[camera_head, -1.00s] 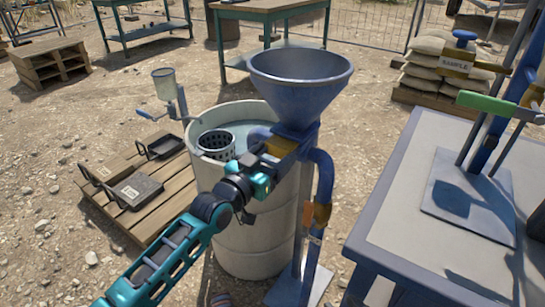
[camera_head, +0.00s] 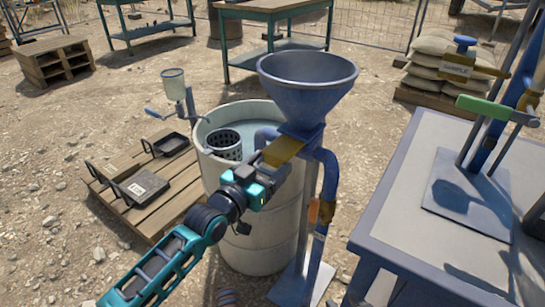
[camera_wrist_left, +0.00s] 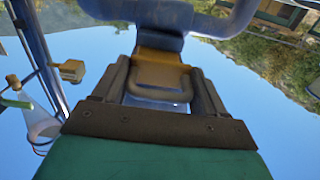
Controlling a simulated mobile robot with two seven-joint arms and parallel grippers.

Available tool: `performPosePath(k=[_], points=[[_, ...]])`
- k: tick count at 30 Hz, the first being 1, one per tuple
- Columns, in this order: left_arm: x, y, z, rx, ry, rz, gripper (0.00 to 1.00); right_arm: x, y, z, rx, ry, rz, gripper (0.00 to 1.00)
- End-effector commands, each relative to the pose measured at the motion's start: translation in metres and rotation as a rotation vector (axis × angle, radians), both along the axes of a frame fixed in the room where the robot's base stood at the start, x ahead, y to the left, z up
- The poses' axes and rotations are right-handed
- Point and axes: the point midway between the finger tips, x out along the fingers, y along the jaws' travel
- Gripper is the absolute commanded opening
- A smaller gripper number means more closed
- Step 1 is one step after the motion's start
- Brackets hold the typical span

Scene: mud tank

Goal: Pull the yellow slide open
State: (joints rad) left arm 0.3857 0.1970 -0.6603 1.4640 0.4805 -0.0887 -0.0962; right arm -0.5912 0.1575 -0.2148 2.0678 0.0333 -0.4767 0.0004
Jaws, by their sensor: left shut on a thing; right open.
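The yellow slide (camera_head: 283,151) is a flat plate below the blue funnel hopper (camera_head: 307,82), sticking out of its throat toward my arm. My left gripper (camera_head: 268,172), on a teal and black arm, is at the slide's outer end. In the left wrist view, the slide (camera_wrist_left: 160,58) comes out from under the blue throat. A grey loop handle (camera_wrist_left: 160,94) on its near end sits between the dark fingers of my left gripper (camera_wrist_left: 163,92), which is shut on it. The fingers partly hide the handle's sides. My right gripper is not in view.
A pale barrel (camera_head: 265,235) with a black basket (camera_head: 223,146) stands beside the hopper. A blue pipe stand (camera_head: 326,185) rises close to my gripper. A grey table (camera_head: 395,210) is at right, and a pallet (camera_head: 105,195) at left.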

Motion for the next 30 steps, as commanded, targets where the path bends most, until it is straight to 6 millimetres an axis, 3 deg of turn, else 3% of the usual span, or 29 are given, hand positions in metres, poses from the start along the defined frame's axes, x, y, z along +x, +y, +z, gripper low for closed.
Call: performPosePath(k=[9, 10, 12, 25, 30], points=[[-0.006, -0.002, -0.003, -0.001, 0.004, -0.008, 0.17, -0.001, 0.001, 0.001, 0.003, 0.002, -0.001, 0.43], [-0.006, -0.002, -0.003, 0.0, 0.005, -0.008, 0.74, -0.001, 0.001, 0.001, 0.004, 0.001, -0.001, 0.43], [-0.006, -0.002, -0.003, 0.0, 0.005, -0.007, 0.8, -0.001, 0.001, 0.002, 0.005, 0.001, -0.002, 0.43], [-0.005, 0.001, -0.001, -0.001, 0.002, -0.003, 0.8, 0.0, 0.002, 0.002, 0.008, 0.001, -0.006, 0.43], [-0.019, 0.012, 0.0, 0.0, 0.004, -0.002, 0.8, 0.0, 0.002, 0.008, 0.008, 0.001, -0.006, 0.43]])
